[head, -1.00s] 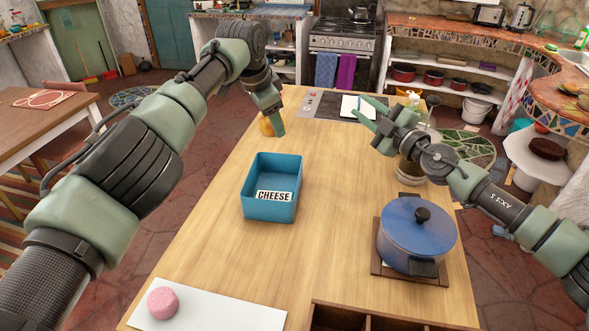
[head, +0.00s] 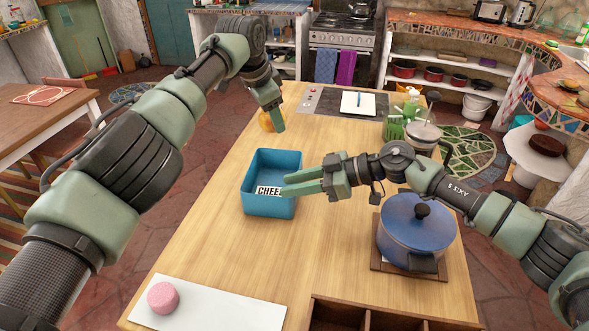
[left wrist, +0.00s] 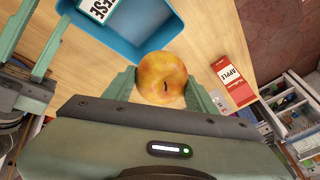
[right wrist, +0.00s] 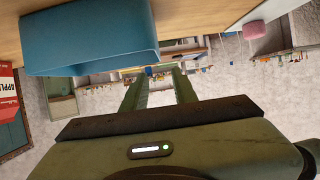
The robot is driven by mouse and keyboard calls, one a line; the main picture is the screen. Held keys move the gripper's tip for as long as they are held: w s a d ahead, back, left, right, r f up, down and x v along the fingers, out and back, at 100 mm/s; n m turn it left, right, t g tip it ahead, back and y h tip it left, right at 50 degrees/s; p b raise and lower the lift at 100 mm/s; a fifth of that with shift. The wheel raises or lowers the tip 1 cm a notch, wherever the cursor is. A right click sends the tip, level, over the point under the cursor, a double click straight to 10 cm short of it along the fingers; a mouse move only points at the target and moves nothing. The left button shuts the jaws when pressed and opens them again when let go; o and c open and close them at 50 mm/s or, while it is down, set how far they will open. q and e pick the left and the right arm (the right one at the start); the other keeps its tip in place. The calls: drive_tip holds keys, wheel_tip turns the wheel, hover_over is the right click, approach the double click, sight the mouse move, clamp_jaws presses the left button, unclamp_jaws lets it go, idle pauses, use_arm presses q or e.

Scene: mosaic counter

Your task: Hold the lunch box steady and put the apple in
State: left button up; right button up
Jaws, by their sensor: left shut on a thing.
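The blue open-topped lunch box (head: 270,211) stands on the wooden counter, with a white item labelled CHEESE (head: 268,190) inside. The yellow-orange apple (left wrist: 162,75) is between the fingers of my left gripper (left wrist: 168,84), which is shut on it. In the head view the left gripper (head: 274,125) is beyond the box, with the apple partly hidden by the finger. My right gripper (head: 290,186) is at the box's right wall, its fingertips overlapping the rim in the head view. Its fingers (right wrist: 160,80) are apart with nothing visible between them; I cannot tell whether they touch the box.
A blue pot (head: 415,235) stands on a trivet right of the box, below my right arm. A red-and-white APPLE carton (left wrist: 233,82) is near the apple. Counter in front of the box is clear.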

sight(266, 198)
drive_tip(key=f, duration=0.1)
drive_tip(key=a+f, duration=0.1)
drive_tip(key=f, duration=0.1)
drive_tip(key=shift+w, duration=0.1)
drive_tip(key=x, duration=0.6)
drive_tip(key=shift+w, duration=0.1)
drive_tip(key=shift+a, duration=0.15)
clamp_jaws()
use_arm(q)
drive_tip(key=shift+w+d, duration=0.1)
idle(1.0)
